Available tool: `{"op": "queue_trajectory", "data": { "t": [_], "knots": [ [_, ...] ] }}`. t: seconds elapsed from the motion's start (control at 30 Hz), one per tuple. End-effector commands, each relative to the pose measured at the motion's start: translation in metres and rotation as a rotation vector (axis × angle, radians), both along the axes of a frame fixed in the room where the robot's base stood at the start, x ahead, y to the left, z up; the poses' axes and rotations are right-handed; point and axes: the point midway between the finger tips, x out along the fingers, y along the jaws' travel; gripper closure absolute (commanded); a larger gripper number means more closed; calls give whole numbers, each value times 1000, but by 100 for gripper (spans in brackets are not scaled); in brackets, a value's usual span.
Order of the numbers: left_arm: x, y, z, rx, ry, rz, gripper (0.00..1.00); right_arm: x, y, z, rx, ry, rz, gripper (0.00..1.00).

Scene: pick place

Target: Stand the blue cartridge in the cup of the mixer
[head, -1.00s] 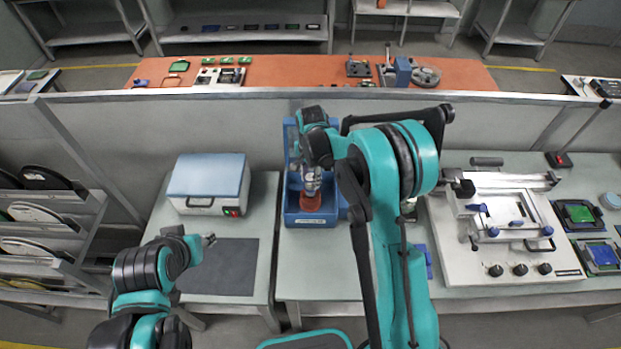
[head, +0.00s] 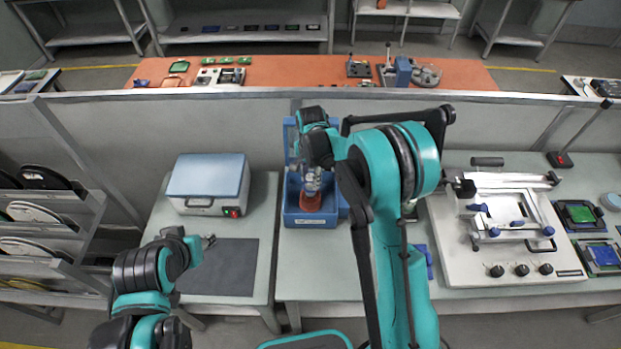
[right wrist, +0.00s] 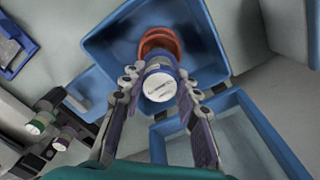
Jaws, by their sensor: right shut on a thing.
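The mixer (head: 292,217) is an open blue box at the middle back of the bench, with a red-orange cup (head: 310,203) inside. My right gripper (head: 311,184) is right above the cup. In the right wrist view my right gripper (right wrist: 160,98) is shut on the blue cartridge (right wrist: 160,84), whose pale round cap faces the camera. The cartridge lines up with the cup (right wrist: 158,42) and covers part of it; how deep its far end sits is hidden. My left gripper (head: 209,240) is over the left bench, apart from everything, its jaws too small to read.
A blue-lidded case (head: 208,178) stands left of the mixer, behind a dark mat (head: 220,268). A white fixture with knobs (head: 505,240) stands to the right. In the right wrist view, a green-banded cartridge (right wrist: 37,125) and a purple-banded one (right wrist: 62,142) stand at left.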

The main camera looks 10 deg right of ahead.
Motion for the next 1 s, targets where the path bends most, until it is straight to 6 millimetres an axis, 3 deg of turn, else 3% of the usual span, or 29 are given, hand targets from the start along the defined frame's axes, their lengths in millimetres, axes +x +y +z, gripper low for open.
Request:
{"op": "queue_trajectory", "data": {
  "t": [1.0],
  "knots": [
    [0,0,-19,0,0,0,60,0,0,-23,0,0,0,100]
  ]
}}
